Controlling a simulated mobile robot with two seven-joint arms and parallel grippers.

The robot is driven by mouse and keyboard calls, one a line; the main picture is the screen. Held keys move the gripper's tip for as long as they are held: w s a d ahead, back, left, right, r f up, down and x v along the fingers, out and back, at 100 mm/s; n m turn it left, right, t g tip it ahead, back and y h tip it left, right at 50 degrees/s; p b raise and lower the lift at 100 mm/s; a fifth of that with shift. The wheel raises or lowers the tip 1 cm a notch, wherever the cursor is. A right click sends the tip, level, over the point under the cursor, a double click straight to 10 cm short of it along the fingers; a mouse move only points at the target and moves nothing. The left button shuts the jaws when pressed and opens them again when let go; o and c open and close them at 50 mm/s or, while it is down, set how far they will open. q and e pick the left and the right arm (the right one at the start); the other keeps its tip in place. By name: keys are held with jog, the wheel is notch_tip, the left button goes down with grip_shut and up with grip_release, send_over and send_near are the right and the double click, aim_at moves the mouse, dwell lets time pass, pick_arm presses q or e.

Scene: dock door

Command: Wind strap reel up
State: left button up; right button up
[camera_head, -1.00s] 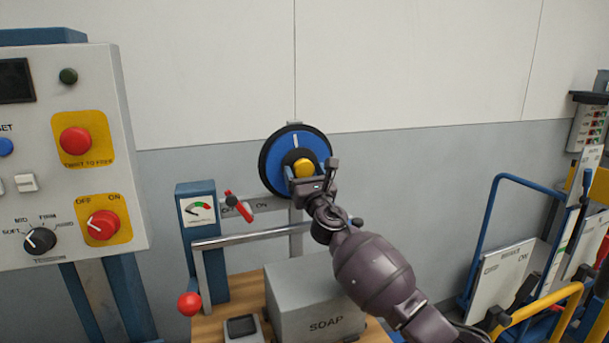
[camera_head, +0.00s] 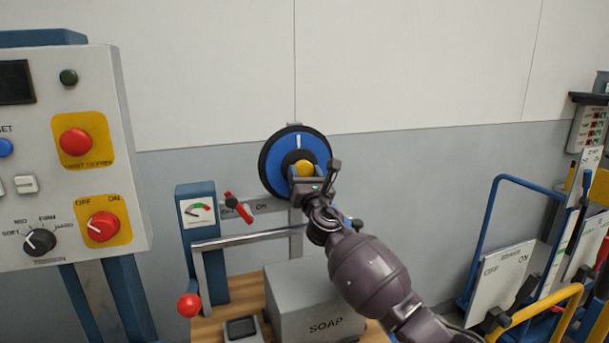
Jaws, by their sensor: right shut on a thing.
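The strap reel (camera_head: 276,166) is a blue disc with a black rim, mounted upright in front of the wall, with a white mark near its top. My right gripper (camera_head: 307,178) comes in from the lower right and is shut on the yellow knob, hiding part of the knob and the reel's lower right. My left gripper is not in view.
Below the reel, a grey box marked SOAP (camera_head: 315,305) stands on a wooden top. A blue gauge post (camera_head: 199,240), red-handled valve (camera_head: 238,207) and red-ball lever (camera_head: 189,305) are at left. A control panel (camera_head: 75,150) fills the far left; blue-framed carts (camera_head: 505,270) stand right.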

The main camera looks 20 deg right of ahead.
jog(key=shift+m, duration=0.4)
jog(key=o, duration=1.3)
jog(key=shift+c, duration=0.2)
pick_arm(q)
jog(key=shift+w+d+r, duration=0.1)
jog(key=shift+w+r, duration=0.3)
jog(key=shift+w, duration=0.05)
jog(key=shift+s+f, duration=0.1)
pick_arm(e)
jog(key=shift+s, duration=0.1)
jog(key=shift+s+f, duration=0.1)
jog(key=shift+s, duration=0.1)
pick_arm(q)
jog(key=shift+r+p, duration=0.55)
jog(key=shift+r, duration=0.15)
pick_arm(e)
jog(key=v, duration=1)
jog(key=shift+s+f, duration=0.1)
